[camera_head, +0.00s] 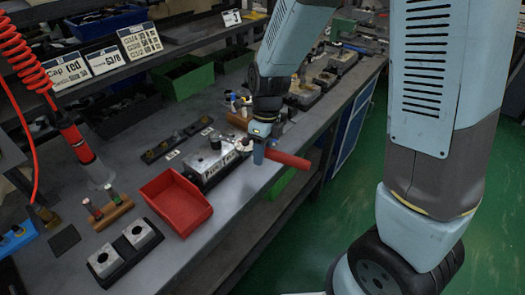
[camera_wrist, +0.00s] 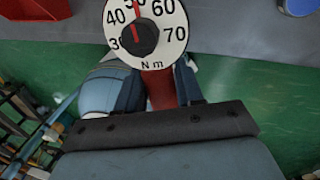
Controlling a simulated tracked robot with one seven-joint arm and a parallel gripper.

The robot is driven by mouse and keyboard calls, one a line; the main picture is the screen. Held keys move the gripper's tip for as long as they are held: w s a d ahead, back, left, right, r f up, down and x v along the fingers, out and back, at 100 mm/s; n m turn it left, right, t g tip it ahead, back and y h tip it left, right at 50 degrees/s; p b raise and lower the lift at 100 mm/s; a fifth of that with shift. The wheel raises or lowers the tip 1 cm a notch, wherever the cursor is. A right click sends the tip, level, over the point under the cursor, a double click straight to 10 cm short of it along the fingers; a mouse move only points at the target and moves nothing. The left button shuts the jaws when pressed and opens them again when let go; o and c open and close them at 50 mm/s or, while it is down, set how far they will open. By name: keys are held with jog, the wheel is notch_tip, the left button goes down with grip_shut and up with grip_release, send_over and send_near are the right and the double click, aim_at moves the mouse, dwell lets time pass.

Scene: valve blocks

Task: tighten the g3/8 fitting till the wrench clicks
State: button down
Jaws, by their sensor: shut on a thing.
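My gripper (camera_head: 262,146) is shut on the red handle of a torque wrench (camera_head: 290,159), above the bench's front edge. In the wrist view, the red handle (camera_wrist: 160,92) shows between the two dark fingers of my gripper (camera_wrist: 159,84). A round white dial (camera_wrist: 162,52) marked in Nm, with a black knob and a red pointer near 50, sits just beyond the fingers. A grey metal block (camera_head: 211,164) with a white lettered label and a black knob on top stands left of my gripper. The g3/8 fitting cannot be made out, and the wrench's far end is hidden.
A red open bin (camera_head: 177,201) and a twin-block black base (camera_head: 125,250) stand nearer on the bench. A small wooden rack (camera_head: 108,210) is beside them. More blocks (camera_head: 303,92) stand farther back. Green floor (camera_head: 335,215) lies open right of the bench.

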jog(key=shift+s+a, duration=0.1)
jog(key=shift+s+a+m, duration=0.6)
jog(key=shift+s+m, duration=0.3)
jog(key=shift+s, duration=0.05)
jog(key=shift+s+a+m+y, duration=0.3)
jog(key=shift+s+a+m, duration=0.6)
jog(key=shift+m, duration=0.1)
jog(key=shift+d, duration=0.15)
jog(key=shift+w+d+n, duration=0.75)
jog(key=shift+w+n, duration=0.2)
jog(key=shift+n, duration=0.05)
jog(key=shift+r, duration=0.2)
